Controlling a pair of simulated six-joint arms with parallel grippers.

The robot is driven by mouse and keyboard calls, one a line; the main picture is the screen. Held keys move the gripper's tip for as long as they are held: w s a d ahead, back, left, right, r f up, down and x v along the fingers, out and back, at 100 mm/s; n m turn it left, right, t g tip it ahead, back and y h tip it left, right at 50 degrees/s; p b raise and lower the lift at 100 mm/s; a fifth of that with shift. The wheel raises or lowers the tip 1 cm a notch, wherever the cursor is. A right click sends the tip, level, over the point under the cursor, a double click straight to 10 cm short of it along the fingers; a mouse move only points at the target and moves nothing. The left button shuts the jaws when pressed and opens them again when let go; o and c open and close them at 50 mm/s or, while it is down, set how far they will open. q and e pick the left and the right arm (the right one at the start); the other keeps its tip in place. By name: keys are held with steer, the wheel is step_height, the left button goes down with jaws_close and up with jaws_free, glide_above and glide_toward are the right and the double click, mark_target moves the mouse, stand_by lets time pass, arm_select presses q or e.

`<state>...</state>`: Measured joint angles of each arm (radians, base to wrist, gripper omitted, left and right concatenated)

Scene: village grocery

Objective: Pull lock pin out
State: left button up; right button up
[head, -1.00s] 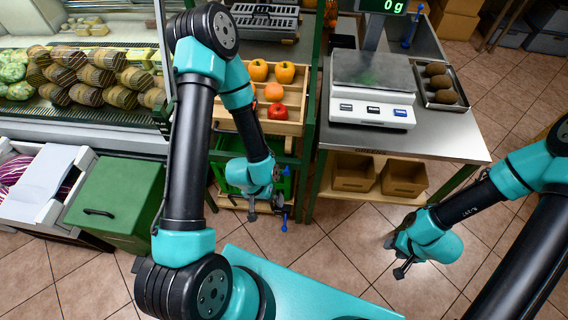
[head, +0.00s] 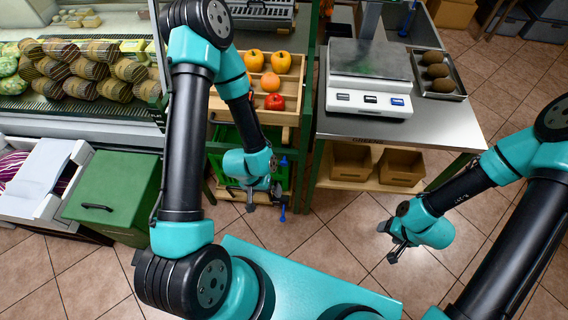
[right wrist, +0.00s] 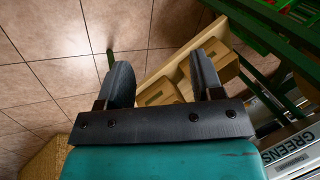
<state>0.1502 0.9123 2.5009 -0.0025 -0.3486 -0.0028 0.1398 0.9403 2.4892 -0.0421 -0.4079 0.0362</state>
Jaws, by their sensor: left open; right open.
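A slim blue part, possibly the lock pin (head: 283,212), hangs upright at the front of the green produce stand, low by its right post. A second small blue piece (head: 283,162) shows above it. My left gripper (head: 263,198) is open and empty in front of the stand, just left of the lower blue part. I cannot tell whether it touches. The wrist hides part of the stand there. My right gripper (head: 388,242) is open and empty over the floor, right of the stand and in front of the counter. Its open fingers also show in the right wrist view (right wrist: 162,85).
A green crate (head: 222,167) sits low in the stand, under a wooden tray (head: 290,118) of peppers and fruit. A steel counter (head: 440,125) with a scale (head: 368,97) stands right. A green box (head: 117,187) is at left. Tiled floor between my grippers is clear.

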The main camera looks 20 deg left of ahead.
mark_target(285, 165)
steer(key=w+a+f+t+y, duration=0.45)
steer(key=w+a, duration=0.35)
steer(key=a, duration=0.4)
steer(key=s+a+m+t+y, duration=0.2)
steer(key=a+y, duration=0.5)
steer(key=a, duration=0.8)
steer(key=shift+a+m+t, duration=0.4)
steer(key=shift+m+t, duration=0.15)
steer(key=shift+m, duration=0.55)
steer(key=x, duration=1.7)
steer(key=shift+a, duration=0.2)
jaws_close()
